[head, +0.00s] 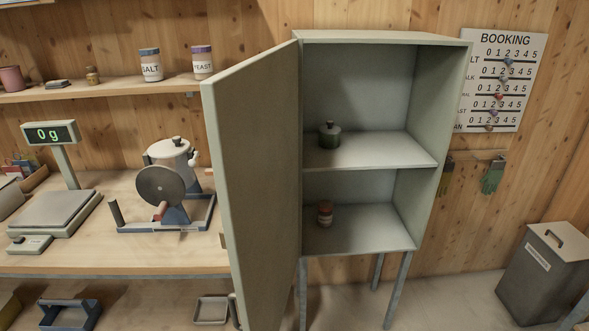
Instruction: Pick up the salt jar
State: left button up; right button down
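The salt jar (150,66) stands upright on the wooden wall shelf at the upper left. It is a pale jar with a blue lid and a label reading SALT. The yeast jar (202,63), with a purple lid, stands just to its right on the same shelf. Neither of my grippers shows in the head view.
A cabinet (455,100) stands with its door (250,190) swung open toward me, right of the jars.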

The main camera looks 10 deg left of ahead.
aim_at(152, 65)
jog(key=i+j+z, duration=0.15)
jog(key=j, duration=0.25)
jog(key=i+j+z, duration=0.15)
jog(key=j, duration=0.25)
jog(key=j+z, duration=0.15)
jog(key=j, duration=0.25)
jog(key=i+j+z, duration=0.15)
jog(key=j, duration=0.3)
